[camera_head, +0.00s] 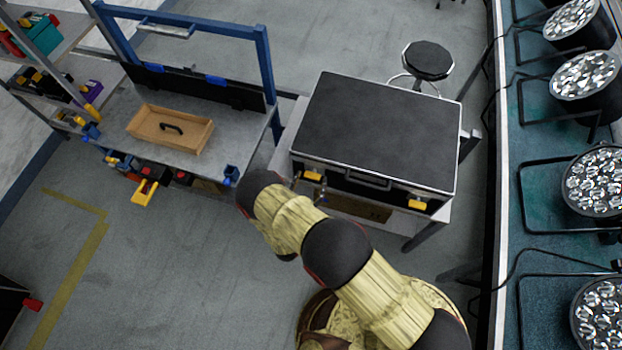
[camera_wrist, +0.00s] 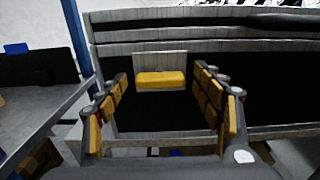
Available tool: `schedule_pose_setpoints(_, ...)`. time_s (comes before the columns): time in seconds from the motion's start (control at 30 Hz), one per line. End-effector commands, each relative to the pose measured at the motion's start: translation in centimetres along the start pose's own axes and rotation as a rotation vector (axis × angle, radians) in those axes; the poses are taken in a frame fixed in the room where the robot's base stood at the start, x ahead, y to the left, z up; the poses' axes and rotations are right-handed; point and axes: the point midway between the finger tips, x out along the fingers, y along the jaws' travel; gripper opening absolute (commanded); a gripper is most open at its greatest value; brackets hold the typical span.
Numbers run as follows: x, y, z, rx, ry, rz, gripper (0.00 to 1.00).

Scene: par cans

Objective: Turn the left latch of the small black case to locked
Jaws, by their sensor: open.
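The small black case (camera_head: 375,130) is closed and sits on a grey table. Its front side faces my arm. The left latch (camera_head: 313,176) is a yellow bar on the front, near the left end. The right latch (camera_head: 417,205) is yellow too. In the wrist view the left latch (camera_wrist: 161,80) lies level on a grey plate, ahead of and between my fingers. My gripper (camera_wrist: 163,100) is open and empty, with one finger on each side of the latch's line. I cannot tell whether the fingers touch the case. In the head view my gripper is small and partly hidden by my arm.
A workbench (camera_head: 230,160) with a blue frame and a wooden tray (camera_head: 140,130) stands to the left. A round stool (camera_head: 427,60) is behind the case. Stage lights (camera_head: 594,180) line the right side. Floor at the lower left is mostly clear.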

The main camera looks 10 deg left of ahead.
Motion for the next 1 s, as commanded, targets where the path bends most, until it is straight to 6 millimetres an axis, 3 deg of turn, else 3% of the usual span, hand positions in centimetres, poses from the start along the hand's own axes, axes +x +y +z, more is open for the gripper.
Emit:
schedule_pose_setpoints(0.37, 0.66, 0.04, 0.02, 0.0, 0.0, 0.001, 0.67)
schedule_pose_setpoints(1.0, 0.64, 0.01, 0.01, -0.001, 0.0, 0.001, 0.3)
